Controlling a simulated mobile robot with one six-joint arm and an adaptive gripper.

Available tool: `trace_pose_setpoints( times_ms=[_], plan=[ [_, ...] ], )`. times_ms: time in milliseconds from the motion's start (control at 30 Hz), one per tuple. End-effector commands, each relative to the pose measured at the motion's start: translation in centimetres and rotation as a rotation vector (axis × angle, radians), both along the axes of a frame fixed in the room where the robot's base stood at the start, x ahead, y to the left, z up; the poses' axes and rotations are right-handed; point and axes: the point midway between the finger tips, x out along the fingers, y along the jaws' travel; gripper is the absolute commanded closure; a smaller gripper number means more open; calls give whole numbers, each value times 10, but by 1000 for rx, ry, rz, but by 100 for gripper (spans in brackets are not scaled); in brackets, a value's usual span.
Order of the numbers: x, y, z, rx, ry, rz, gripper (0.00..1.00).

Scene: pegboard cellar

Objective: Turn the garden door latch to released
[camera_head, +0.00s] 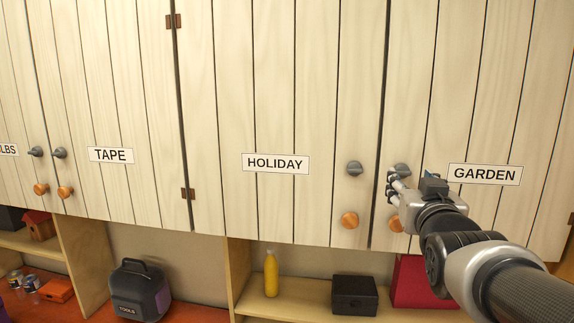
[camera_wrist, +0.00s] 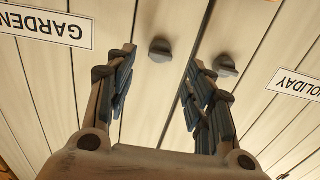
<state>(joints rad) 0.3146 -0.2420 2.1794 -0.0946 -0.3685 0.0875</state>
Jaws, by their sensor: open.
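The garden door (camera_head: 500,100) is pale planked wood with a GARDEN label (camera_head: 485,174). Its grey latch (camera_head: 402,170) sits near the door's left edge, above a round orange knob (camera_head: 396,225). I see no contact. The latch's exact angle is hard to tell.
The holiday door (camera_head: 290,90) adjoins on the left, with its own grey latch (camera_head: 354,168) and orange knob (camera_head: 349,220) close to my gripper. Below are shelves with a yellow bottle (camera_head: 271,273), a black box (camera_head: 355,295) and a red box (camera_head: 418,285).

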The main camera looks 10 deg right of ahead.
Motion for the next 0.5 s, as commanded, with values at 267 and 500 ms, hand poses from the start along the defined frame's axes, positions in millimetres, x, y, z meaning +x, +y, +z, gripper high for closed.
trace_pose_setpoints(
  times_ms=[267,500],
  plan=[
    [44,-12,1,2,2,1,52],
    [56,-16,0,0,1,1,52]
  ],
)
